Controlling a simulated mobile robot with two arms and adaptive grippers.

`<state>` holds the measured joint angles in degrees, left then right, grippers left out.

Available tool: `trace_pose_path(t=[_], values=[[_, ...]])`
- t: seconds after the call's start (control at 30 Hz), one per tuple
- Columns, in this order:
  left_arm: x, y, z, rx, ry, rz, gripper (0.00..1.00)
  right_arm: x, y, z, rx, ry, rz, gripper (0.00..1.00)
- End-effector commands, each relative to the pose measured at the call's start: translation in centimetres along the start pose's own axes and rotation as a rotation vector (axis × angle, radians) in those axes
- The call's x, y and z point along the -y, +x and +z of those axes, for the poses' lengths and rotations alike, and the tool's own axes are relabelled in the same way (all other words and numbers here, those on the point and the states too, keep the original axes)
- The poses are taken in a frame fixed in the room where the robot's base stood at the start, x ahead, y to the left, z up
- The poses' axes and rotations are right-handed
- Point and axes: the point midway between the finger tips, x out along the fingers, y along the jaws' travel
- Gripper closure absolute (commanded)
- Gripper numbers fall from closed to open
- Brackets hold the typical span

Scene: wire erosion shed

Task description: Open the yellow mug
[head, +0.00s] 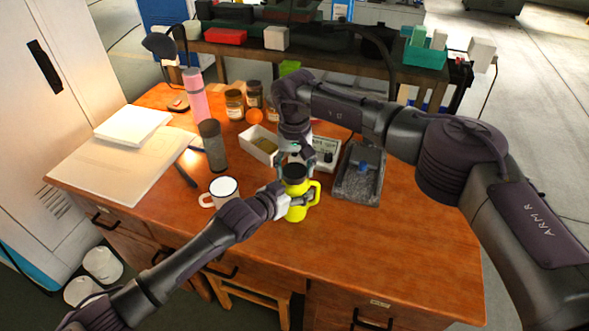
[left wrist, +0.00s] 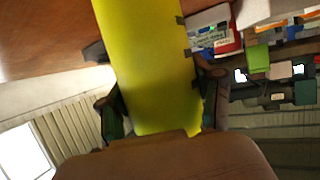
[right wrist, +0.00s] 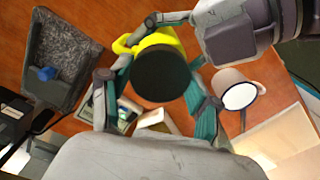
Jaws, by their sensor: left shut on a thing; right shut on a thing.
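The yellow mug (head: 297,206) stands upright on the wooden desk, with a dark lid (head: 294,172) on top and its handle on the right. My left gripper (head: 285,204) is shut around the mug's body from the left. The left wrist view shows the yellow body (left wrist: 150,70) between its fingers. My right gripper (head: 292,160) comes down from above and is shut on the dark lid. The right wrist view shows the round lid (right wrist: 160,74) between its fingers, with the yellow rim and handle behind it. The lid sits at the mug's top; I cannot tell any gap.
A white enamel mug (head: 224,188) is close on the left, beside a dark tumbler (head: 212,146). A white box (head: 259,144) is behind. A grey stone tray (head: 360,176) with a blue item stands to the right. The desk's front right is clear.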

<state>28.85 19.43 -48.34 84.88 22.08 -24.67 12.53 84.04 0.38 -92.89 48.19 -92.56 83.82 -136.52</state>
Motion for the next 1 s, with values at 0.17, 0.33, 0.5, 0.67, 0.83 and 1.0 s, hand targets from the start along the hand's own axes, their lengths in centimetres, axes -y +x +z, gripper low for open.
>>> trace_pose_path(t=[0.17, 0.33, 0.5, 0.67, 0.83, 1.0], values=[[0.0, 0.0, 0.1, 0.002, -0.001, -0.001, 1.00, 0.0, -0.7, -0.1, -0.002, 0.001, 0.000, 0.80], [0.0, 0.0, 0.1, 0.002, -0.001, -0.001, 1.00, 0.0, -1.3, 0.0, -0.001, 0.001, 0.000, 0.80], [0.0, 0.0, 0.1, 0.002, -0.001, -0.001, 1.00, 0.0, -1.6, 0.0, 0.000, 0.000, 0.000, 0.80], [0.0, 0.0, 0.1, 0.002, 0.000, -0.001, 1.00, 0.0, -1.6, 0.0, 0.000, 0.000, 0.000, 0.80], [0.0, 0.0, 0.1, 0.002, 0.000, -0.001, 1.00, 0.0, -1.9, 0.0, -0.001, 0.000, 0.000, 0.80], [0.0, 0.0, 0.1, 0.002, 0.000, -0.001, 1.00, 0.0, -3.8, 0.0, -0.002, -0.001, -0.001, 0.80]])
